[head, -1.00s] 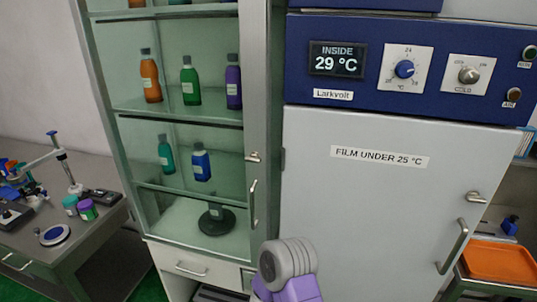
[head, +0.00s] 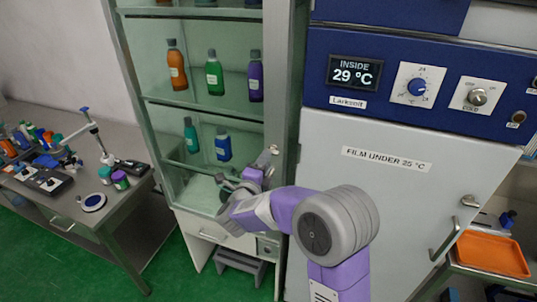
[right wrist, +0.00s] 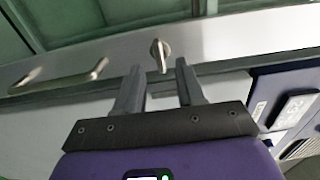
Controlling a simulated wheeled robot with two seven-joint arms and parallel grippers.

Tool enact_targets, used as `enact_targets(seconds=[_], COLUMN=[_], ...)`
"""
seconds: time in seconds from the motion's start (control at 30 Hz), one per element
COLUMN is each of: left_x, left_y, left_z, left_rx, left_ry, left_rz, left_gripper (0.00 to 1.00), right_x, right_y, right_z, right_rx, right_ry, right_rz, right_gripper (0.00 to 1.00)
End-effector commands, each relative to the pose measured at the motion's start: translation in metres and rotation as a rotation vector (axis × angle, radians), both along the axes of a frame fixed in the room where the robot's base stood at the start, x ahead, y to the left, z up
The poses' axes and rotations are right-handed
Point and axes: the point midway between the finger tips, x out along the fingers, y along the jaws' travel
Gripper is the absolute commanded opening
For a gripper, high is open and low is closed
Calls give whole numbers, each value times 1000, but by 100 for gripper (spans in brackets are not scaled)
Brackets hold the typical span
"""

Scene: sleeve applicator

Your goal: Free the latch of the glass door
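The glass door (head: 205,115) of the tall cabinet is closed. Its small metal latch (head: 273,150) sits on the right-hand metal frame. In the right wrist view the latch (right wrist: 160,54) is a small upright knob just beyond my fingertips, roughly centred between them. My right gripper (right wrist: 158,70) is open, with nothing between its fingers; contact with the latch does not show. The door handle (right wrist: 62,80) shows left of the gripper in that view; in the head view my right arm hides it. My left gripper is not in view.
Bottles stand on the glass shelves behind the door. Right of the cabinet is a white refrigerator door (head: 390,185) under a blue panel (head: 440,85). A workbench (head: 135,185) with tools is at left. An orange tray (head: 490,254) is at right. Green floor is open between bench and cabinet.

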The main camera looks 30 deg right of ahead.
Motion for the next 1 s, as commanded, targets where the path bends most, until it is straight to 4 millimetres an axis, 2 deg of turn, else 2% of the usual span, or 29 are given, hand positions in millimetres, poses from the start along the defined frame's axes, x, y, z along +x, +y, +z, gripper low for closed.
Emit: enact_targets(seconds=[0.03,0.23,0.57,0.83,1.0], left_x=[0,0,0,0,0], left_y=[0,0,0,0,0], left_z=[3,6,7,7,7], left_rx=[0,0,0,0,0], left_ry=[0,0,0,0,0], left_rz=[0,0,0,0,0], left_gripper=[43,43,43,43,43], right_x=[5,20,23,23,23], right_y=[-7,-23,-26,-26,-26], right_z=[1,0,0,0,0], right_rx=[-2,-2,-3,-2,-2], right_ry=[1,2,3,4,4], right_rz=[-2,1,3,3,3], right_gripper=[38,38,38,0,0])
